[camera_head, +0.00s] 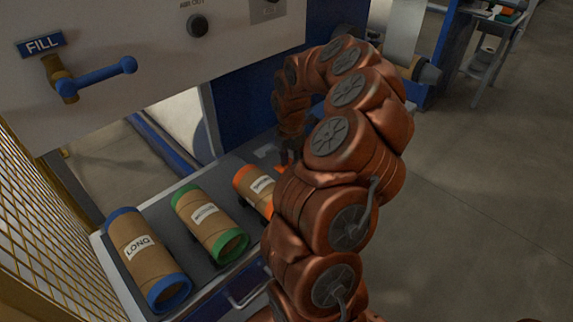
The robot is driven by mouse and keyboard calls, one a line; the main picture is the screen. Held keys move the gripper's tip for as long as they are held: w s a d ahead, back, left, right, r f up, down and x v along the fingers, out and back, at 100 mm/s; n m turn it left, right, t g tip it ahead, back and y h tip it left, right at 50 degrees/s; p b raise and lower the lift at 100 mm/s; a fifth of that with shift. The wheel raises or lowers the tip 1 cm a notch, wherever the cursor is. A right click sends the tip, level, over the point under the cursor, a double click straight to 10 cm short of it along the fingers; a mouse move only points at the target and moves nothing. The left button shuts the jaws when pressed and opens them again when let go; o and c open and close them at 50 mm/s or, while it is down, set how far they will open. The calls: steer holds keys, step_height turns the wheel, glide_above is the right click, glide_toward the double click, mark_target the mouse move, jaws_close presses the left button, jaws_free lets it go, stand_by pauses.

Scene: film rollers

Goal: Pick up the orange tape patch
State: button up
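My arm arches over from the right, and my gripper (290,155) points down at the far end of the grey tray, beside the orange-banded roll (257,184). The gripper is dark and partly hidden by my arm, so I cannot tell whether its fingers are open or shut. A small bit of orange (281,169) shows right at the fingertips; it may be the orange tape patch, but it is too small and covered to be sure. I cannot tell whether the fingers touch it.
A green-banded roll (209,225) and a blue-banded roll marked LONG (147,260) lie on the tray (168,192). A panel with a blue FILL lever (98,77) stands behind. Yellow mesh (38,205) bounds the left. A cart (490,55) stands far right; open floor lies before it.

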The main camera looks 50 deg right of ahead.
steer(key=shift+f, duration=0.1)
steer(key=shift+c, duration=0.3)
jaws_close()
